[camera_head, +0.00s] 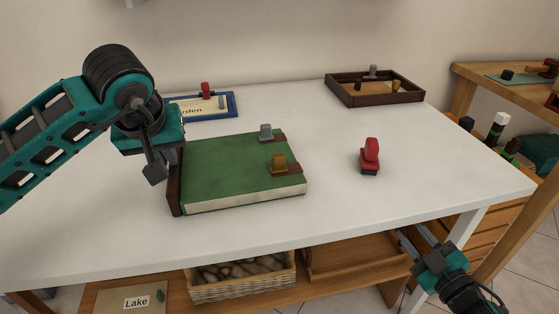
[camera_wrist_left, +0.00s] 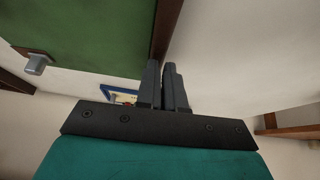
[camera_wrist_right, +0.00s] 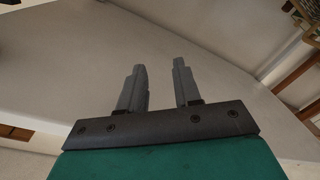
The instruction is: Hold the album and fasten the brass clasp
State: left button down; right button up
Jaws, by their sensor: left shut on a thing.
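The green album (camera_head: 225,172) lies closed on the white table, its dark brown spine (camera_head: 174,180) to the left. It also shows in the left wrist view (camera_wrist_left: 85,35). On its right edge a brass clasp (camera_head: 279,161) sits on a brown strap at the front, and a grey clasp (camera_head: 265,131) sits further back. I cannot tell whether the brass clasp is fastened. My left gripper (camera_head: 156,170) is shut on the album at its spine side; the fingers (camera_wrist_left: 167,85) partly hide the grip. My right gripper (camera_head: 412,243) is open and empty, off the table's front right edge.
A red stamp-like object (camera_head: 370,155) stands right of the album. A dark wooden tray (camera_head: 345,97) with small items is at the back right. A blue-framed card (camera_head: 226,104) lies behind the album. A basket (camera_head: 240,285) is on the shelf below. The table's front right is clear.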

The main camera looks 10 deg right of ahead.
jog(key=s+d+r+n+g+y, duration=0.3)
jog(key=s+d+r+n, duration=0.15)
jog(key=d, duration=0.35)
jog(key=s+d+r+n+g+y, duration=0.35)
jog(key=s+d+n, duration=0.2)
jog(key=d, duration=0.25)
jog(key=w+d+r+m+t, duration=0.25)
jog(key=r+m+t, duration=0.2)
jog(key=r, duration=0.25)
jog(key=w+d+r+m+t+h, duration=0.1)
jog(key=w+r+m+t, duration=0.25)
jog(key=r+m, duration=0.3)
jog(key=w+d+r+m+t, duration=0.2)
jog(key=r+m+t, duration=0.25)
jog(key=r, duration=0.35)
jog(key=m+g+h, duration=0.7)
jog(key=m+g, duration=1.3)
jog(key=g, duration=0.4)
send_over(280, 157)
notch_tip(280, 157, down, 4)
jog(key=shift+r+y, duration=0.1)
jog(key=shift+y, duration=0.15)
jog(key=shift+f, duration=3.5)
